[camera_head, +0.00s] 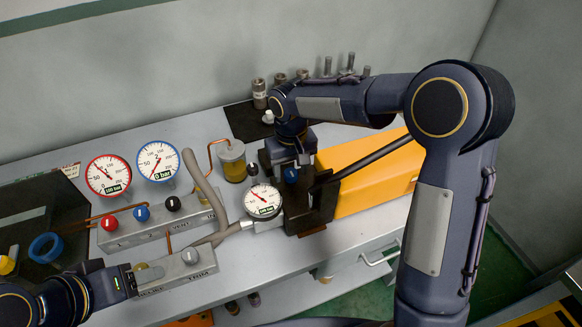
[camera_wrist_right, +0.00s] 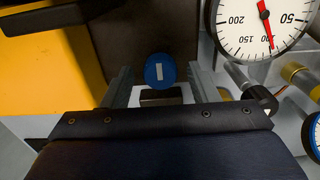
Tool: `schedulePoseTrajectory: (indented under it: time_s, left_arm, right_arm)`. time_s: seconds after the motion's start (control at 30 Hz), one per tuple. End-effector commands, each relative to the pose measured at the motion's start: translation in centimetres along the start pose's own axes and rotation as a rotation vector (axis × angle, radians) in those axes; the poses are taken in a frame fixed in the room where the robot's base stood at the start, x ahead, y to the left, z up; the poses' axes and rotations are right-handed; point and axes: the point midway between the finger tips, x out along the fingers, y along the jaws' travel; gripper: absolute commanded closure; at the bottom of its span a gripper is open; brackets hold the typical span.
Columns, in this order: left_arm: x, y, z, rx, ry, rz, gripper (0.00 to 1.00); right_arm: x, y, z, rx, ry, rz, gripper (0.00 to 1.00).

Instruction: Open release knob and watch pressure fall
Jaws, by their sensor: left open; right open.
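The blue round knob with a white bar (camera_wrist_right: 160,71) sits on the dark pump block (camera_head: 318,210), and its top shows in the head view (camera_head: 291,175). My right gripper (camera_head: 288,164) is open over this block. In the right wrist view its two fingers stand on either side of the knob, with gaps visible. The white pump gauge (camera_head: 262,201) stands beside the block; in the right wrist view (camera_wrist_right: 258,25) its red needle points near 100. My left gripper (camera_head: 128,283) is open at the left end of the grey block marked TRIM (camera_head: 190,265); its fingertips are hard to make out.
A red-rimmed gauge (camera_head: 108,175) and a blue-rimmed gauge (camera_head: 158,161) stand behind a manifold (camera_head: 158,222) with red, blue and black knobs. A yellow pump body (camera_head: 375,175) and black lever (camera_head: 365,160) lie right of the block. A hose (camera_head: 207,190) runs between.

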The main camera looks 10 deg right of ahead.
Motion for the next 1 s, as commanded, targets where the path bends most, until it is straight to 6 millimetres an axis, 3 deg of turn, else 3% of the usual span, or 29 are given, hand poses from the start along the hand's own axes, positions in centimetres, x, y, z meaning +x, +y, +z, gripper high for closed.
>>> schedulePoseTrajectory:
  time_s: [0.13, 0.47, 0.77, 1.0]
  left_arm:
    - [0.01, 0.0, 0.0, 0.0, 0.0, 0.0, 0.46]
    - [0.01, 0.0, 0.0, 0.0, 0.0, 0.0, 0.46]
    - [-0.01, 0.0, -0.01, 0.0, 0.0, 0.0, 0.46]
    - [-0.04, 0.02, -0.02, 0.0, 0.0, 0.0, 0.46]
  right_arm:
    - [-0.01, 0.0, 0.0, 0.0, 0.0, 0.0, 0.47]
    - [-0.04, 0.0, 0.0, -0.001, 0.0, 0.0, 0.91]
    - [-0.07, 0.0, 0.0, -0.036, 0.0, 0.0, 0.91]
    - [-0.1, -0.03, -0.01, -0.169, 0.001, -0.001, 0.91]
